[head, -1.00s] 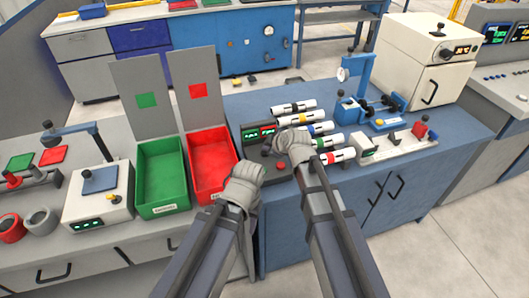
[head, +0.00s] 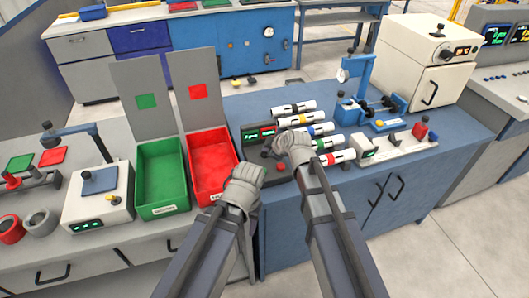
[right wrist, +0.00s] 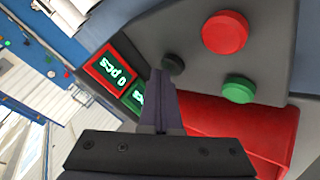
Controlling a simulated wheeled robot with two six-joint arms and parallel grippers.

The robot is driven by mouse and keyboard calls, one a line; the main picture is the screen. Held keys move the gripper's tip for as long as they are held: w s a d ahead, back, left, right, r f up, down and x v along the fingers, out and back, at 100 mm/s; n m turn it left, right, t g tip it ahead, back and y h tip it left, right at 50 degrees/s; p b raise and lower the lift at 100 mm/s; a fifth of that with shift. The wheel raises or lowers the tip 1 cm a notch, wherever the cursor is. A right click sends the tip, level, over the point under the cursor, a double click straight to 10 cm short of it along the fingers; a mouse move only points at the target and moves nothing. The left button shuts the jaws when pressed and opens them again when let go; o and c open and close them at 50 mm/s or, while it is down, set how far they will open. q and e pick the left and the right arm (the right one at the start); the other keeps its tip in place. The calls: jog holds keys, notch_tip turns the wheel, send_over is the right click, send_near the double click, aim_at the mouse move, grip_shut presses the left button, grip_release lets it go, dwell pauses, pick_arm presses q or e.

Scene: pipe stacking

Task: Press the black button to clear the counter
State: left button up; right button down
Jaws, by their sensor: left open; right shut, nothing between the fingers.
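The black button (right wrist: 173,64) is a small dark knob on the grey control box (head: 252,145), beside the displays. In the right wrist view the fingertips of my right gripper (right wrist: 166,84) are shut and empty, right at the button; I cannot tell whether they touch it. The red-framed display (right wrist: 117,72) reads 0 pcs; the green-framed display (right wrist: 136,97) is partly hidden by the fingers. In the head view my right gripper (head: 278,148) is over the box. My left gripper (head: 250,172) is open and empty, left of and below it, by the red bin.
A large red button (right wrist: 225,32) and a green button (right wrist: 239,89) sit close to the black one. The red bin (head: 233,139) and green bin (head: 183,171) stand left. Several banded white pipes (head: 294,108) lie right of the box.

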jog(key=shift+r+p, duration=0.55)
jog(key=shift+r, duration=0.1)
notch_tip(320, 180, up, 5)
jog(key=p, duration=0.5)
jog(key=shift+r, duration=0.1)
dwell(0.5)
